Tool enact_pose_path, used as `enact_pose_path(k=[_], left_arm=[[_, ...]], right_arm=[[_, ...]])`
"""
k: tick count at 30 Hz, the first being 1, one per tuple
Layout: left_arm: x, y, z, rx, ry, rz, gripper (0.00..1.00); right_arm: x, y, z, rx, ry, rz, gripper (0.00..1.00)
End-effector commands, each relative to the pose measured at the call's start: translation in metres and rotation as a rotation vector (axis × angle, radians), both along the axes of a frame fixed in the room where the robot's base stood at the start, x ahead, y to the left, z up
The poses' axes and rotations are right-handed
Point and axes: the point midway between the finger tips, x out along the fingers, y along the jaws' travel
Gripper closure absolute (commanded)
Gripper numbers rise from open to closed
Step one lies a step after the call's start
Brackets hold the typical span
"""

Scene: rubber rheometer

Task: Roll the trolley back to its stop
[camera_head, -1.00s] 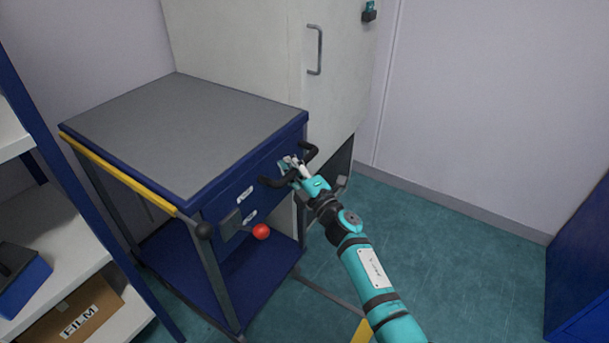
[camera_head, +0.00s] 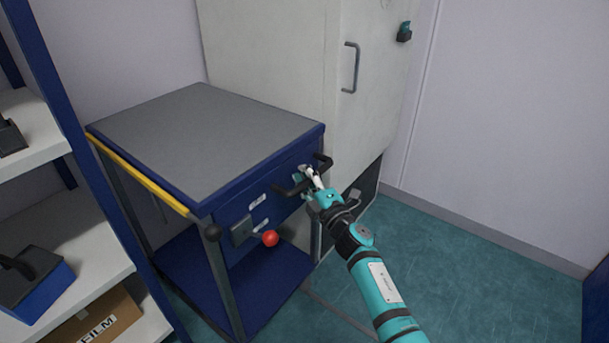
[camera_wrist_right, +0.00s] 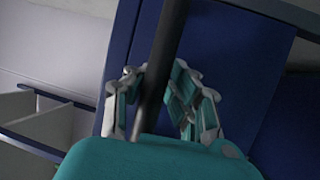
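The trolley (camera_head: 205,135) has a grey top, blue frame and lower shelf. It stands in front of the tall pale cabinet. A black handle bar (camera_head: 286,191) sticks out from its front panel. My right gripper (camera_head: 308,178) is at this handle, with its fingers on either side of the bar. In the right wrist view, the dark bar (camera_wrist_right: 174,28) runs between the fingers of the gripper (camera_wrist_right: 155,90), which look closed on it. I cannot make out the trolley's stop. My left gripper is out of view.
A tall pale cabinet (camera_head: 375,120) stands behind and right of the trolley. A shelf rack (camera_head: 85,270) with a blue box (camera_head: 45,290) and a carton marked FILM (camera_head: 105,318) is close on the left. The teal floor (camera_head: 470,270) at right is clear.

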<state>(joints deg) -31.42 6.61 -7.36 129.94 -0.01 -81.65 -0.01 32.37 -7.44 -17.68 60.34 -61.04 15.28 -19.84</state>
Motion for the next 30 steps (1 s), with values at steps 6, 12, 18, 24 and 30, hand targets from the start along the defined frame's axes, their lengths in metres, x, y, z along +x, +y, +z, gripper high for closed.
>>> enact_pose_path(k=[6,12,18,24,30], left_arm=[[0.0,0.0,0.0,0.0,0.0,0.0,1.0],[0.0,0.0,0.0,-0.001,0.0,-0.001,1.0],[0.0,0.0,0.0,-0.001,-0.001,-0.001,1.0],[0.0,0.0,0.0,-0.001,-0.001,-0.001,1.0],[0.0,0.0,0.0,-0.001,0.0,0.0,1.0]], right_arm=[[0.0,0.001,0.001,0.0,-0.003,0.002,0.58],[0.0,0.001,0.002,0.001,-0.003,0.003,0.58],[-0.012,-0.009,-0.002,-0.003,-0.004,-0.001,0.58],[-0.047,-0.031,-0.01,-0.003,-0.002,0.0,0.58],[-0.08,-0.052,-0.016,-0.002,-0.001,0.002,0.58]])
